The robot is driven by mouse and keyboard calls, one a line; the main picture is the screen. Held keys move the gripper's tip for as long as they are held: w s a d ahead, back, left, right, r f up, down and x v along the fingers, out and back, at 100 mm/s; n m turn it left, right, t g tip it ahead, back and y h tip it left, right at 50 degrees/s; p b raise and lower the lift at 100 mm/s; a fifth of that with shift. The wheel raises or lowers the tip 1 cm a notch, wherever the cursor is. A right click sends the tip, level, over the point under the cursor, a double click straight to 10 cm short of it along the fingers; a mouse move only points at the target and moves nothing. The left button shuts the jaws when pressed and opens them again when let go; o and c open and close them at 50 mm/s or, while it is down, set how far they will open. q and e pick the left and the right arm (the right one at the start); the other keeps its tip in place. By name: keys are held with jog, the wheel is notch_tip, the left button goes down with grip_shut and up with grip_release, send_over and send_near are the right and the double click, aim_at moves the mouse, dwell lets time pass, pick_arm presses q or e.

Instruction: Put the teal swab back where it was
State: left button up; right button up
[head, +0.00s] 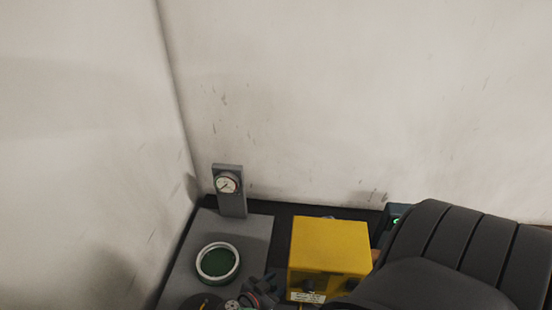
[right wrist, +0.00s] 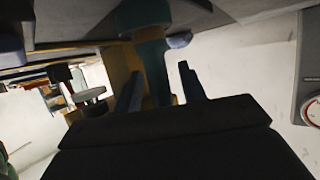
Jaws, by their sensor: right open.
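A teal upright piece (right wrist: 155,65), which could be the teal swab, stands between the fingers of my right gripper (right wrist: 160,76) in the right wrist view. The fingers are open, one on each side of it. I cannot tell whether they touch it. Its upper end is wider and runs towards a dark surface. In the head view I cannot make out the swab, and my dark right arm covers the lower right, hiding its gripper. My left gripper is not in view.
A yellow box (head: 330,246) stands beside my right arm. To its left are a green-centred ring (head: 218,262), a dark knobbed part (head: 262,287) and a dial gauge on a grey post (head: 229,190). A green light shows on a dark unit (head: 397,211). Walls close off the back and left.

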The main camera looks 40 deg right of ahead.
jog(key=shift+a+r, duration=0.1)
jog(key=shift+a, duration=0.4)
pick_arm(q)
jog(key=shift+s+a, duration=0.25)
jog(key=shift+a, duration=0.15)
pick_arm(e)
jog(key=v, duration=1)
jog(key=shift+a+r, duration=0.3)
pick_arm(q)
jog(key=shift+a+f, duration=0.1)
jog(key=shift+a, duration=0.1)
